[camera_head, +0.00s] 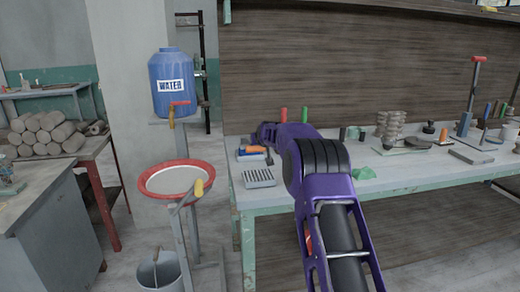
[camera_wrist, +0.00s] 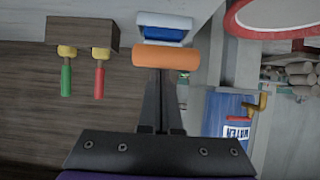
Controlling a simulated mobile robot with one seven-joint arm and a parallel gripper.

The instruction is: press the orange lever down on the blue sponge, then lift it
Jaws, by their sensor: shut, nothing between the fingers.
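The orange lever (camera_head: 255,149) is a short rounded bar near the left end of the workbench, and it spans the top middle of the wrist view (camera_wrist: 180,58). The blue sponge (camera_wrist: 164,35) shows just beyond it, between pale plates. In the head view a bit of blue (camera_head: 243,152) shows beside the lever. My gripper (camera_wrist: 166,74) is shut and empty, its dark fingers reaching to the lever's near edge. The tips' ends are hard to make out, and I cannot tell whether they touch. In the head view my purple arm hides most of my gripper.
A grey slotted block (camera_head: 259,178) lies in front of the lever on the workbench (camera_head: 400,185). Red (camera_head: 283,114) and green (camera_head: 304,114) handles stand behind. A red-rimmed basin (camera_head: 177,180) and blue water tank (camera_head: 172,82) are left. Several clay pieces and tools lie right.

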